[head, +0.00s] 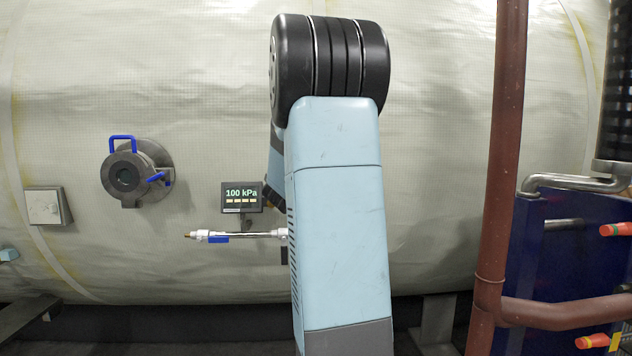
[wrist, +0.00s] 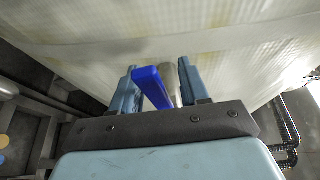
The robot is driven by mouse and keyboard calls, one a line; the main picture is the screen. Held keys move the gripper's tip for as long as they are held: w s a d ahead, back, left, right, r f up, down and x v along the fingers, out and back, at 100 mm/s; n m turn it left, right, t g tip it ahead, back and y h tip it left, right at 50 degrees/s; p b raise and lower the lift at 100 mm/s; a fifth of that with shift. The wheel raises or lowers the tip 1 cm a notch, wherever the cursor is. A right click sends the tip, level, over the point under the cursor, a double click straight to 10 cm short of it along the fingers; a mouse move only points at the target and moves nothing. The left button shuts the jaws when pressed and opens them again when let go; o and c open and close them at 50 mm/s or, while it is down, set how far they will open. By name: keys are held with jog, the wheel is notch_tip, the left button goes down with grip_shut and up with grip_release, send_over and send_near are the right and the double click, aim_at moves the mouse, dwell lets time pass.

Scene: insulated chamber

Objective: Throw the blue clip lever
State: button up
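In the wrist view my gripper (wrist: 157,68) is open, with its two light-blue fingers apart. A blue lever (wrist: 152,88) stands between them, close to the left finger, with a gap on the right side; contact cannot be told. A pale grey cylinder (wrist: 171,80) shows just behind it. In the head view my gripper is hidden behind my arm. There a round dark port (head: 126,176) on the tank carries a blue clip lever (head: 123,141) at its top and another (head: 158,178) at its right. I cannot tell which lever is between my fingers.
The pale insulated tank (head: 440,130) fills the background. A thin pipe with a blue handle (head: 218,239) runs below a 100 kPa display (head: 241,196). A brown pipe (head: 500,150) and a dark blue panel (head: 565,260) stand at the right.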

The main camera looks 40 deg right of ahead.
jog(key=shift+a, duration=0.1)
jog(key=v, duration=1.3)
jog(key=shift+a, duration=0.3)
jog(key=shift+s, duration=0.15)
jog(key=shift+c, duration=0.4)
